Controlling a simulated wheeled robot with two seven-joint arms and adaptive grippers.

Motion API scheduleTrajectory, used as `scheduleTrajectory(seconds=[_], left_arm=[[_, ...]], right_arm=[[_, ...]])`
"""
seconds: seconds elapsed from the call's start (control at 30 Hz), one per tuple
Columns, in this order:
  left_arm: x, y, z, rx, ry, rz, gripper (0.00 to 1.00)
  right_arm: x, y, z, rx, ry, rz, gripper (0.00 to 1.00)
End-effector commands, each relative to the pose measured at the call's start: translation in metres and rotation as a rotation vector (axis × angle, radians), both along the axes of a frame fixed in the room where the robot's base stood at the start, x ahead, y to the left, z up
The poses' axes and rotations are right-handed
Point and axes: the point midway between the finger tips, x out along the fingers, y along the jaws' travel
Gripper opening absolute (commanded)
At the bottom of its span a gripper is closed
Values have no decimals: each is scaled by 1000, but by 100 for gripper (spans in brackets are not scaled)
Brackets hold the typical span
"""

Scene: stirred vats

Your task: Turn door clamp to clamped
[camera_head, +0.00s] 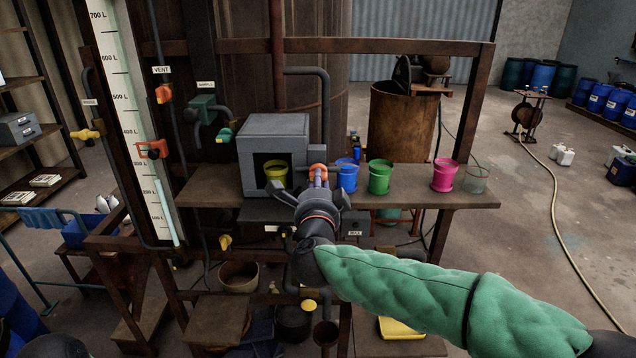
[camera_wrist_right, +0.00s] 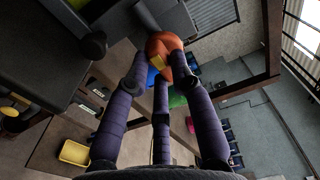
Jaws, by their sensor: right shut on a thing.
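The door clamp appears as an orange knob (camera_head: 317,168) at the right side of a grey box (camera_head: 277,125); it also shows in the right wrist view (camera_wrist_right: 164,44). The box front is a dark opening with a yellow cup (camera_head: 276,172) inside. My right gripper (camera_head: 318,182) reaches up to the knob from the front. In the wrist view its purple-grey fingers (camera_wrist_right: 161,74) are closed around the knob's near side. Which way the clamp is turned is hard to tell, since the fingers partly cover it. My left gripper is outside the views.
The box stands on a brown shelf (camera_head: 457,196). Blue (camera_head: 347,176), green (camera_head: 380,178) and pink (camera_head: 445,175) cups stand right of my gripper. A grey pipe (camera_head: 326,105) runs down close beside the box. A sight-glass scale (camera_head: 135,110) with valves is at left.

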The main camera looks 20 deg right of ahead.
Motion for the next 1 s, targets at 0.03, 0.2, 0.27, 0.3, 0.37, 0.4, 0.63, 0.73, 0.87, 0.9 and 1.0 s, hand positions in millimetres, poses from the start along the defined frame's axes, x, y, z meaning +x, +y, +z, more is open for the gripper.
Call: scheduleTrajectory(seconds=[0.03, 0.2, 0.27, 0.3, 0.37, 0.4, 0.63, 0.73, 0.87, 0.9, 1.0], left_arm=[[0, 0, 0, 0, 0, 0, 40], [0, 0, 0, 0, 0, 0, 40], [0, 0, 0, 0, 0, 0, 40], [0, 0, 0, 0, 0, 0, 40], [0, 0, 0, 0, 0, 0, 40], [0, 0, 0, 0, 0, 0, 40], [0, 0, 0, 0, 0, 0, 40], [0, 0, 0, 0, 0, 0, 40], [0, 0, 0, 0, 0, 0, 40], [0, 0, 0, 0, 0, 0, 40], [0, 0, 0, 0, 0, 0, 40]], right_arm=[[0, 1, -1, -5, 4, 2, 0], [0, 1, -1, -7, 4, 2, 0], [0, 1, -1, -7, 4, 2, 0], [0, 1, -2, -7, 4, 2, 0], [0, 1, -2, -7, 4, 2, 0], [0, 1, -2, -6, 4, 2, 29], [0, 0, -1, -5, 3, 1, 48], [0, 0, -1, -5, 2, 1, 48], [-3, 1, 0, -4, 1, 1, 48], [-5, 2, 0, -4, 1, 2, 48], [-17, 6, 0, -3, 1, 2, 48]])
